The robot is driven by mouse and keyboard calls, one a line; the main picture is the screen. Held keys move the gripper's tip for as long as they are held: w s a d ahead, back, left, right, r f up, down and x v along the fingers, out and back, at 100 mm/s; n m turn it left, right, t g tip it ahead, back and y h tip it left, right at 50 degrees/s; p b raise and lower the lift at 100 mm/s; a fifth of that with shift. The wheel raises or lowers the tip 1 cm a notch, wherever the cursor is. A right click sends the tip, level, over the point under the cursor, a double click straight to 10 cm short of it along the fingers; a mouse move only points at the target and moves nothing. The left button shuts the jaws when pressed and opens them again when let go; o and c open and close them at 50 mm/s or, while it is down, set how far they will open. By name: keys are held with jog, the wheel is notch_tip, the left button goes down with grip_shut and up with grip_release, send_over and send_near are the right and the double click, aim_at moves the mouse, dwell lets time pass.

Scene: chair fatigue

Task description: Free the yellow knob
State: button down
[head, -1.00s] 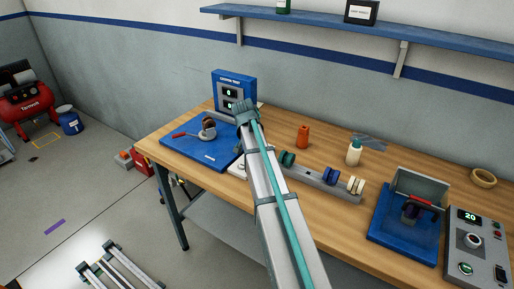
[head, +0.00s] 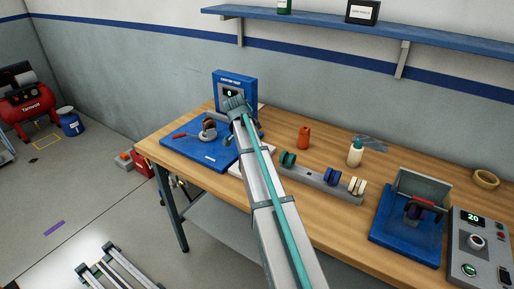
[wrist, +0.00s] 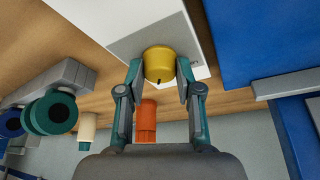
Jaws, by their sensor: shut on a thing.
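The yellow knob (wrist: 159,62) stands on a pale grey and white plate (wrist: 128,22) in the wrist view. It has a small dark mark on its near side. My gripper (wrist: 160,73) has its two fingers closed on the knob from both sides. In the head view my arm hides the knob and most of the gripper. A white corner of the plate (head: 237,172) shows beside the arm, at the right of the blue fixture base.
The blue fixture base (head: 190,150) with a clamp lies left of my arm. A grey rack (head: 325,184) of coloured spools, an orange bottle (head: 304,138) and a white bottle (head: 356,153) stand right. A blue display box (head: 235,80) stands behind.

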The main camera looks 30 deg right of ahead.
jog(key=c, duration=0.8)
grip_release()
jog(key=v, duration=1.2)
jog(key=shift+d, duration=0.1)
